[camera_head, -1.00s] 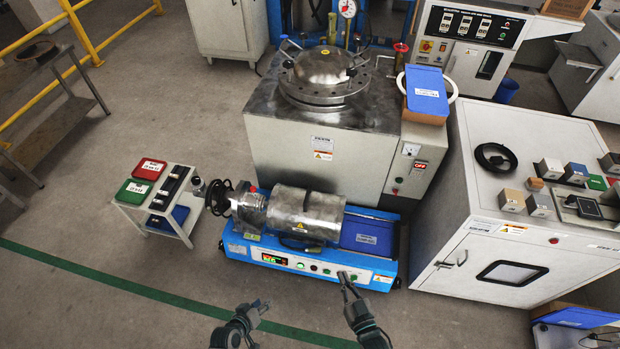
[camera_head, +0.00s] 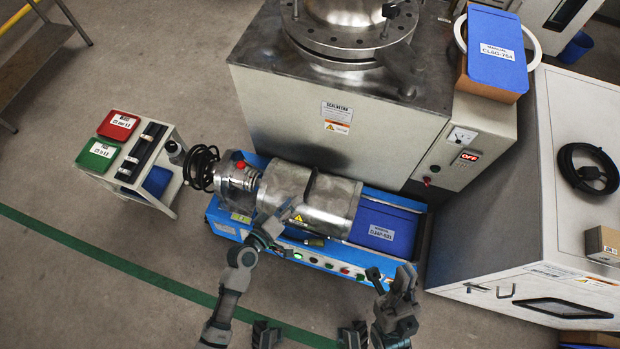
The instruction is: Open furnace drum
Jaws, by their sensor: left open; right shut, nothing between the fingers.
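The furnace drum (camera_head: 325,204) is a shiny metal cylinder lying on a blue machine base (camera_head: 213,212) in the middle of the view. A seam crosses its body and a yellow warning mark is on its front. My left gripper (camera_head: 277,222) is open at the front left of the drum, overlapping its lower edge in the picture. I cannot tell whether it touches. My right gripper (camera_head: 388,277) is shut and empty, in front of the base's right part. The machine's front panel is partly hidden behind my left arm.
A blue labelled manual (camera_head: 384,226) lies right of the drum. A large metal autoclave (camera_head: 335,115) stands behind. A small cart (camera_head: 160,206) with red and green boxes is at the left. A white cabinet (camera_head: 562,225) stands at the right. The floor in front is clear.

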